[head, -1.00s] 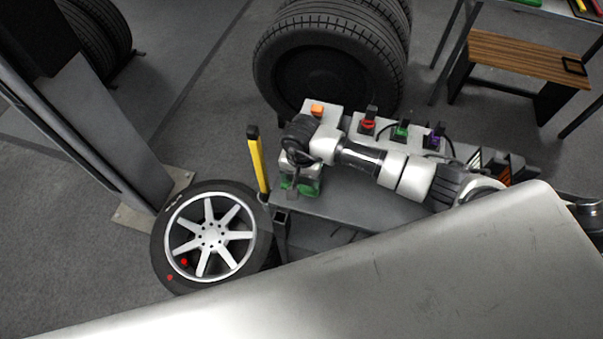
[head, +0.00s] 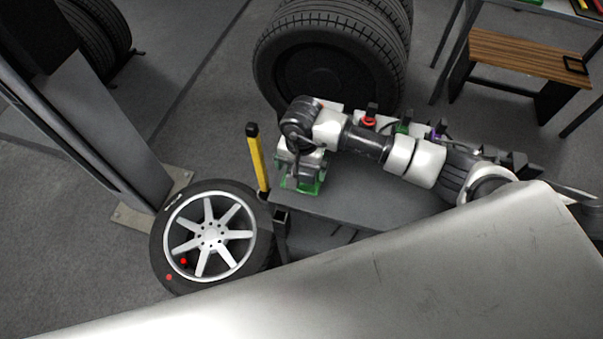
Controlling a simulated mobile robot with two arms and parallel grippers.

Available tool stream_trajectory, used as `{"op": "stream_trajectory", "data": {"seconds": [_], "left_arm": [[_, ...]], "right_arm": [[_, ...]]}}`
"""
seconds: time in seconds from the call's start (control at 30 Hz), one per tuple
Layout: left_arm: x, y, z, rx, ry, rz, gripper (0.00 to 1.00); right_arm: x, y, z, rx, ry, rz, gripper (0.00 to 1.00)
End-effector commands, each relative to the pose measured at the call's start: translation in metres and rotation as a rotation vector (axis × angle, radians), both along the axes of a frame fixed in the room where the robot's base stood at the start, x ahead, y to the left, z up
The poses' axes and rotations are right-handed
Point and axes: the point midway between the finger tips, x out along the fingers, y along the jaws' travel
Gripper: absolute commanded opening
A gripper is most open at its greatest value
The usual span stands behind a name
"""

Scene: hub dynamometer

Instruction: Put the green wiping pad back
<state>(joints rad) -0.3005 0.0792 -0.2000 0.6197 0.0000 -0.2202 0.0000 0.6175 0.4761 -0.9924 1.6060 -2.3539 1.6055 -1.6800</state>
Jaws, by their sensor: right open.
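The green wiping pad (head: 309,188) seems to be the green piece at the left end of the grey bench top, partly hidden under my right gripper. My right gripper (head: 299,181) points down over this green piece and is open. I cannot tell whether its fingers touch the green piece. My left gripper is not in view.
The grey bench top (head: 350,190) is bare to the right of the gripper. Red (head: 369,117), green (head: 403,127) and purple (head: 438,134) items stand along its back. A yellow post (head: 257,162) rises at its left end. A wheel (head: 210,238) lies below left.

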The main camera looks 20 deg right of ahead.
Motion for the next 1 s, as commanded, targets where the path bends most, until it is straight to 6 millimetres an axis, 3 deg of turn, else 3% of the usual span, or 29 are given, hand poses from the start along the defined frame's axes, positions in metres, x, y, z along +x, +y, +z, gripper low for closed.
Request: {"op": "stream_trajectory", "data": {"seconds": [0.2,0.4,1.0], "left_arm": [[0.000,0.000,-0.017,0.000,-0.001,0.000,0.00],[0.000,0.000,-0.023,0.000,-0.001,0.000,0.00],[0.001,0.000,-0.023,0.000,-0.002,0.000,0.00]], "right_arm": [[0.002,-0.001,0.046,0.000,-0.005,0.002,1.00],[0.002,-0.001,0.073,-0.001,-0.002,0.001,1.00],[0.002,-0.001,0.081,0.000,0.001,0.000,1.00]]}}
